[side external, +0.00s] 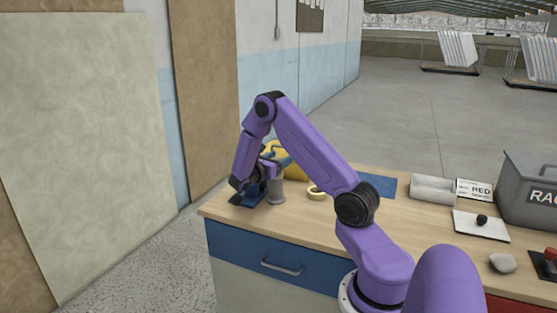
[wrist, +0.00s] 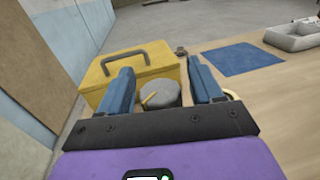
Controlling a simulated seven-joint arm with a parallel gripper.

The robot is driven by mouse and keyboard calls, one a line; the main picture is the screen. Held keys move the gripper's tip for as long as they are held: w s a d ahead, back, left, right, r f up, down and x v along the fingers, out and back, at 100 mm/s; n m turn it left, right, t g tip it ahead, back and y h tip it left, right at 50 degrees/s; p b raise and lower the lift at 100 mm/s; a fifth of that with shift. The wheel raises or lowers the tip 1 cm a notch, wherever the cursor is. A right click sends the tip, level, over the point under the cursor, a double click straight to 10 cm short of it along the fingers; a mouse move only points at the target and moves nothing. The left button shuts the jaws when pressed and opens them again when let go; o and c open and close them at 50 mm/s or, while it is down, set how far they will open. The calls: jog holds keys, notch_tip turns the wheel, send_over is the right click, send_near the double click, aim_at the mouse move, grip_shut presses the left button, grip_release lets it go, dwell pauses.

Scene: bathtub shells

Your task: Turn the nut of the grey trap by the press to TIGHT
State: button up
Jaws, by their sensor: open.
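A grey round trap (side external: 276,191) stands upright near the left end of the bench, beside the yellow box. In the wrist view its grey round top (wrist: 168,92) carries a short yellow pointer (wrist: 149,102) directed to the lower left. My gripper (side external: 275,158) is at the top of the trap, partly hidden by my own arm. In the wrist view the blue fingers of my gripper (wrist: 163,84) are open, one on each side of the grey top, with visible gaps. I cannot tell whether either finger touches it. No TIGHT mark is readable.
A yellow box (wrist: 138,72) with a dark handle stands just behind the trap. A tape ring (side external: 316,194) and a blue mat (side external: 377,185) lie to the right. A grey bin (side external: 530,190) and a white plate with a black knob (side external: 481,222) are farther right.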

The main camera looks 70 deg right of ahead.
jog(key=shift+d, duration=0.15)
jog(key=shift+c, duration=0.3)
jog(key=c, duration=0.9)
jog(key=shift+n+t, duration=0.4)
jog(key=shift+t, duration=0.2)
jog(key=n+t, duration=0.1)
jog(key=t, duration=0.1)
jog(key=n+t, duration=0.1)
jog(key=t, duration=0.1)
jog(key=n+t, duration=0.1)
jog(key=t, duration=0.1)
jog(key=shift+w+n, duration=0.25)
jog(key=shift+n, duration=0.15)
jog(key=n+t+y, duration=0.1)
jog(key=t, duration=0.1)
jog(key=n+t+y, duration=0.1)
jog(key=n+t, duration=0.2)
jog(key=t, duration=0.1)
jog(key=shift+w+n+t+y, duration=0.3)
jog(key=shift+w+y, duration=0.1)
jog(key=shift+a, duration=0.2)
